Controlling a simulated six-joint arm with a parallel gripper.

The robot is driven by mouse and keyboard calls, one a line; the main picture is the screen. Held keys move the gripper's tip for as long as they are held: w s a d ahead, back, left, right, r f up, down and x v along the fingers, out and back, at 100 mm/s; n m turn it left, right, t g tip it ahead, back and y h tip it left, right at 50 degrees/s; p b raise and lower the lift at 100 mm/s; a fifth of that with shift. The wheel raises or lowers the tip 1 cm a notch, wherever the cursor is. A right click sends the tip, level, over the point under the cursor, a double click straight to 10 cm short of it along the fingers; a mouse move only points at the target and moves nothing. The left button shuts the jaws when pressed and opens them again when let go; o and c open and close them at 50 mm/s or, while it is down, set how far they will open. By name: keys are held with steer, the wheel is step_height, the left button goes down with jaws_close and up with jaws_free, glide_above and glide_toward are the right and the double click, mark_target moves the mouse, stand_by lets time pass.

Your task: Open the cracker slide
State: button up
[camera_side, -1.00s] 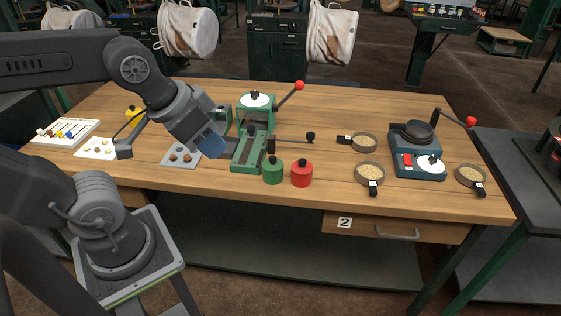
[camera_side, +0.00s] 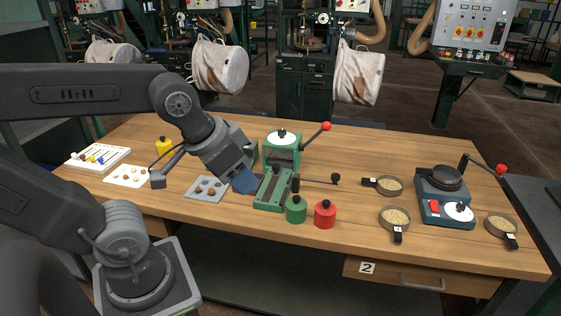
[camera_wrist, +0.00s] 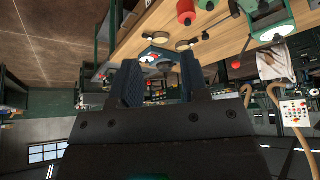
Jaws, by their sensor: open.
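The green cracker (camera_side: 272,188) stands in the middle of the bench, with a low slotted green bed in front. Behind the bed rises a green body with a white dial (camera_side: 284,137) and a red-knobbed lever (camera_side: 326,126). A dark rod with a black knob (camera_side: 335,179) reaches right from the bed. I cannot tell how far the slide is out. My gripper (camera_side: 243,182) is just left of the bed, its blue fingers partly in front of what lies behind. In the wrist view my gripper (camera_wrist: 160,82) is open, with nothing held between the fingers.
A green can (camera_side: 296,210) and a red can (camera_side: 325,215) stand before the cracker. Several sieves and a hotplate-like device (camera_side: 446,197) stand on the right.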

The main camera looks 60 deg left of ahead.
steer(key=w+a+r+n+g+y, duration=0.1)
steer(key=w+a+n, duration=0.3)
steer(key=w, duration=0.4)
steer(key=n+g+y, duration=0.3)
steer(key=n+g, duration=0.2)
steer(key=n, duration=0.8)
glide_above(277, 165)
steer(key=d, duration=0.6)
step_height(277, 165, down, 12)
steer(key=shift+n, duration=0.3)
steer(key=x, duration=0.9)
steer(key=a+x, duration=0.1)
steer(key=x, duration=0.4)
steer(key=shift+w+f, duration=0.1)
steer(key=shift+w, duration=0.1)
steer(key=shift+c, duration=0.4)
jaws_close()
